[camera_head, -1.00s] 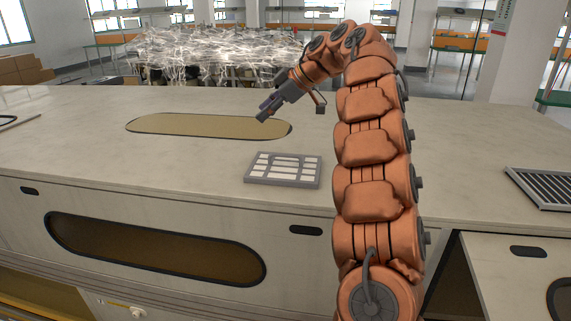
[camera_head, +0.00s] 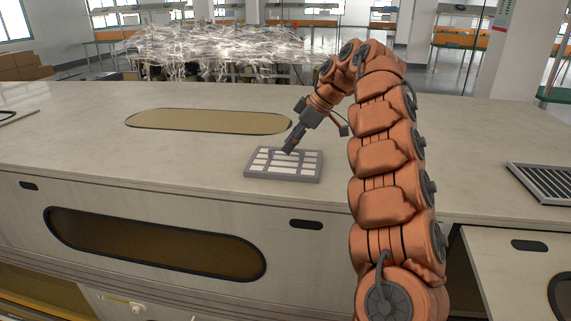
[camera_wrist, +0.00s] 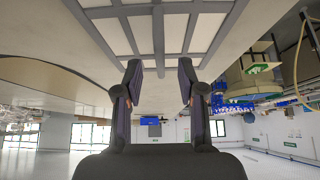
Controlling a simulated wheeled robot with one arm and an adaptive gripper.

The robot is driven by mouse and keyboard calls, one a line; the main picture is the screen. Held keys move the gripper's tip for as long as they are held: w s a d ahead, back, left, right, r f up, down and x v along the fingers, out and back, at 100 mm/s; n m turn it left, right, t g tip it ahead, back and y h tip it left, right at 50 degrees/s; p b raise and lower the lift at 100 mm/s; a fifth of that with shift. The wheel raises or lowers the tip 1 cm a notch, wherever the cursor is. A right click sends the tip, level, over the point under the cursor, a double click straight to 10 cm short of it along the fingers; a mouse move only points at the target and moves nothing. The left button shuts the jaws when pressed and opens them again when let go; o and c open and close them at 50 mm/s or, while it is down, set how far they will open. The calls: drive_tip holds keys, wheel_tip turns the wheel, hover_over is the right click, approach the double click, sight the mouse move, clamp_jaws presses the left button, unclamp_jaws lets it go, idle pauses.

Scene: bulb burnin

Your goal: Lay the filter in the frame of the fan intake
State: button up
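A flat grey grid panel with white cells (camera_head: 284,176) lies on the pale counter; I take it for the filter, but I cannot be sure. It also shows at the top of the wrist view (camera_wrist: 145,35). My gripper (camera_head: 288,151) points down at the panel's far edge in the head view. Its two dark fingers (camera_wrist: 159,84) are apart in the wrist view, with nothing between them. I cannot tell whether they touch the panel. A grey-framed dark slatted panel (camera_head: 541,183) lies at the right edge of the counter; whether it is the fan intake is unclear.
A tan oval inset (camera_head: 205,121) lies in the counter behind and left of the grid panel. Part of a thin dark-edged flat thing (camera_head: 15,117) shows at the left edge. The counter (camera_head: 130,160) is clear left of the grid panel. A tangled whitish mass (camera_head: 215,48) stands behind.

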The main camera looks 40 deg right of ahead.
sight(285, 157)
drive_tip(key=shift+x, duration=1.05)
drive_tip(key=shift+w+a+f, duration=0.15)
drive_tip(key=shift+w+f, duration=0.05)
drive_tip(key=shift+f, duration=0.3)
clamp_jaws()
